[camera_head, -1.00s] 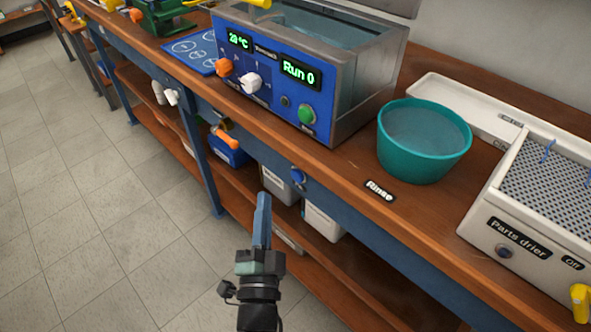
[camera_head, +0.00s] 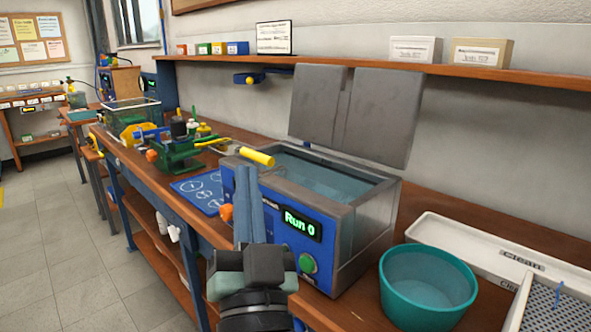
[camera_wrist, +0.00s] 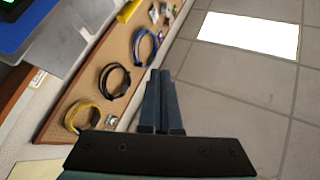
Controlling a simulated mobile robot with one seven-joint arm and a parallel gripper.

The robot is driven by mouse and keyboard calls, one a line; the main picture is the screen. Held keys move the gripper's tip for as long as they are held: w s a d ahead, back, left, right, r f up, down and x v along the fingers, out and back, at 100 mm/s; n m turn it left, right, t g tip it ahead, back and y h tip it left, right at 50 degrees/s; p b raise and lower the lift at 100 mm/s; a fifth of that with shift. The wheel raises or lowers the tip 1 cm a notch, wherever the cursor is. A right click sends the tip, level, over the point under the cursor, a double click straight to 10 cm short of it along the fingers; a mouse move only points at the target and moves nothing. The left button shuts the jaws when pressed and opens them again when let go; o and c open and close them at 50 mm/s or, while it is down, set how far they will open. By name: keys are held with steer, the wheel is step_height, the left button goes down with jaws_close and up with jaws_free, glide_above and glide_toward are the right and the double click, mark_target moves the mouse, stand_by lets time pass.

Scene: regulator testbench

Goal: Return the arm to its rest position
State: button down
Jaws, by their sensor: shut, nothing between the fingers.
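My gripper (camera_head: 248,172) is raised in the lower middle of the head view, with its blue fingers together and nothing between them. It stands in front of the ultrasonic-style bath (camera_head: 340,245) and hides part of its blue front panel. In the wrist view my gripper (camera_wrist: 160,75) also shows shut and empty, its fingers pointing away from the camera. The fingers appear apart from everything around them.
The wooden bench (camera_head: 365,310) holds a teal bowl (camera_head: 425,285), a white tray (camera_head: 470,235), a blue mat (camera_head: 200,190) and a green fixture (camera_head: 180,150). A pegboard (camera_wrist: 90,90) with cable loops shows in the wrist view. Open tiled floor (camera_head: 75,250) lies left.

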steer(key=s+d+r+n+t+h, duration=0.1)
steer(key=s+d+r+t+h, duration=0.15)
steer(key=s+r, duration=0.55)
steer(key=s+d+r+n+t+h, duration=0.1)
steer(key=s+d+r+n, duration=0.3)
steer(key=r, duration=0.7)
step_height(320, 180, up, 22)
steer(key=a+m+p, duration=0.1)
steer(key=m+p, duration=0.1)
steer(key=p, duration=2.1)
steer(key=shift+r, duration=0.15)
steer(key=shift+s, duration=0.1)
step_height(320, 180, down, 51)
steer(key=b, duration=5.1)
steer(key=shift+s, duration=0.45)
steer(key=shift+d, duration=0.1)
